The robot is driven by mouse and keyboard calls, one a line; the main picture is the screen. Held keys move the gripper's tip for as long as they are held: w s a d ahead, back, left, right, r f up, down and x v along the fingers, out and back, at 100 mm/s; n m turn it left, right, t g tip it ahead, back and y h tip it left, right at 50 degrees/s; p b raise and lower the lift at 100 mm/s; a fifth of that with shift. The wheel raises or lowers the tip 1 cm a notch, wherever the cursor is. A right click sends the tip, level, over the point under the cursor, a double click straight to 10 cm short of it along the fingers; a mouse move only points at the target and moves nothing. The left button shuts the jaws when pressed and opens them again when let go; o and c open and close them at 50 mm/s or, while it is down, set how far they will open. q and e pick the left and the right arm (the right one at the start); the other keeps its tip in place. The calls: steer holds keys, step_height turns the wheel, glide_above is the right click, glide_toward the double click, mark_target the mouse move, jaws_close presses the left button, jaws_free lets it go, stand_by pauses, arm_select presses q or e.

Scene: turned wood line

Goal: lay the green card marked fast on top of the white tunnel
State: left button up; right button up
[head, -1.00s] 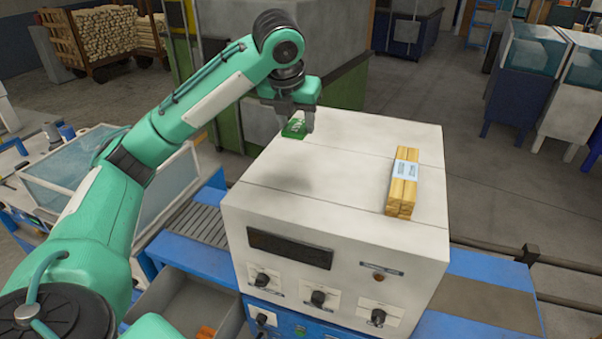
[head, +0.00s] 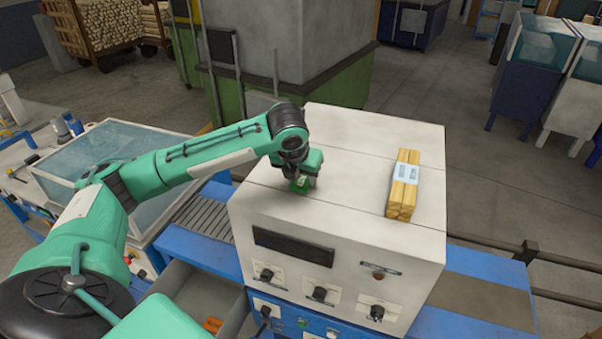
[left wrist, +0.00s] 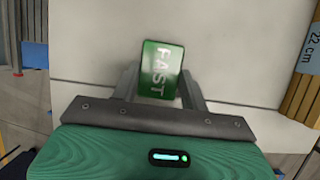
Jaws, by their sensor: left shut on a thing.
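The white tunnel (head: 345,215) is a large box with a dark display and knobs on its front. My left gripper (head: 301,184) is over the left part of its top, fingers pointing down. It is shut on the green card (head: 298,187). In the left wrist view the card (left wrist: 161,68) shows the word FAST between the fingers of the gripper (left wrist: 160,85), with the tunnel's white top (left wrist: 100,45) beneath. I cannot tell whether the card touches the top. My right gripper is not in view.
A banded bundle of wooden sticks (head: 404,184) lies on the right part of the tunnel's top; its label reads 22 cm in the wrist view. An open grey drawer (head: 195,300) stands at the lower left. The middle of the top is clear.

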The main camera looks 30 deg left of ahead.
arm_select(q)
steer(key=shift+f, duration=0.15)
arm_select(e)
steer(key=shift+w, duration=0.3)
arm_select(q)
steer(key=shift+f, duration=0.1)
steer(key=o, duration=1)
steer(key=shift+c, duration=0.2)
steer(key=shift+s+r+b, duration=0.15)
steer(key=shift+r+b, duration=0.3)
steer(key=shift+r, duration=0.15)
steer(key=b+v, duration=0.3)
steer(key=v, duration=0.8)
steer(key=shift+b, duration=0.4)
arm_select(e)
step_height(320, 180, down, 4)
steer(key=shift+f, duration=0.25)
